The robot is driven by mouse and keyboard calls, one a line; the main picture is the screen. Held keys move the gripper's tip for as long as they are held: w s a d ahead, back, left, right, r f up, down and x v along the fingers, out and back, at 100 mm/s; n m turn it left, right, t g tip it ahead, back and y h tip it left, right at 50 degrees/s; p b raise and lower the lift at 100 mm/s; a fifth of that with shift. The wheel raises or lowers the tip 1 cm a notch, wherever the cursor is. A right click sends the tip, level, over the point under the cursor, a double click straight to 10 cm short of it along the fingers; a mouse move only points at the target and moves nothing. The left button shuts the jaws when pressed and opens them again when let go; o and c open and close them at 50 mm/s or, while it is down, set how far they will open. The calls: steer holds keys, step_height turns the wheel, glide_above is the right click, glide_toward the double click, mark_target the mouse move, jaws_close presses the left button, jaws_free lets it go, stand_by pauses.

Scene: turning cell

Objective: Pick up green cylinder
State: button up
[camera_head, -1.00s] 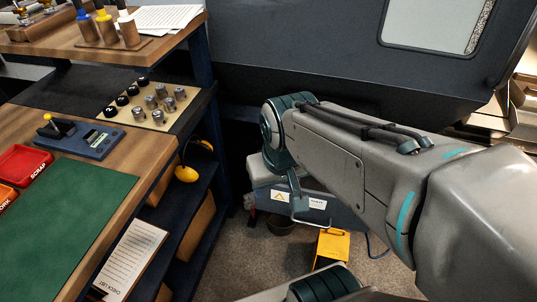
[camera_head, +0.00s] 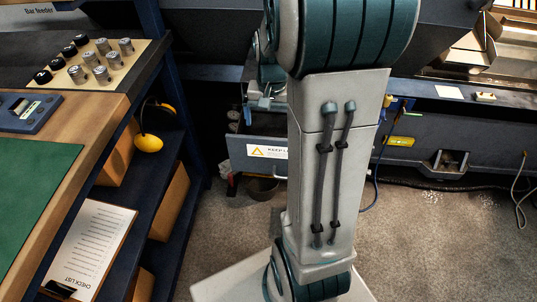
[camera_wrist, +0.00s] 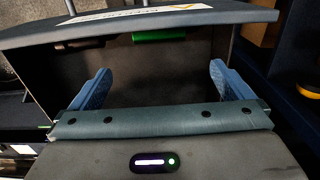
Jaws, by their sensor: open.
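In the wrist view, the green cylinder (camera_wrist: 158,35) lies inside an open drawer (camera_wrist: 232,16), near the wall with the label. Dark, round-ended items sit beside it, partly in shadow. My gripper (camera_wrist: 160,70) is open, with its two blue fingers spread wide and nothing between them. The cylinder appears beyond the fingertips, between them sideways and apart from both. In the head view, the drawer's labelled front (camera_head: 238,154) shows low behind my arm. The cylinder is hidden there, and my arm covers most of the gripper area.
A blue shelf unit with a workbench (camera_head: 118,105) stands at the left, close to the drawer. A board (camera_head: 108,68) of metal and black parts lies on it. Open floor lies to the right.

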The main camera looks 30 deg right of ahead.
steer(key=f+b, duration=0.2)
steer(key=f, duration=1.1)
steer(key=shift+s+f, duration=0.1)
steer(key=shift+s, duration=0.1)
steer(key=shift+a, duration=0.1)
steer(key=c, duration=1.1)
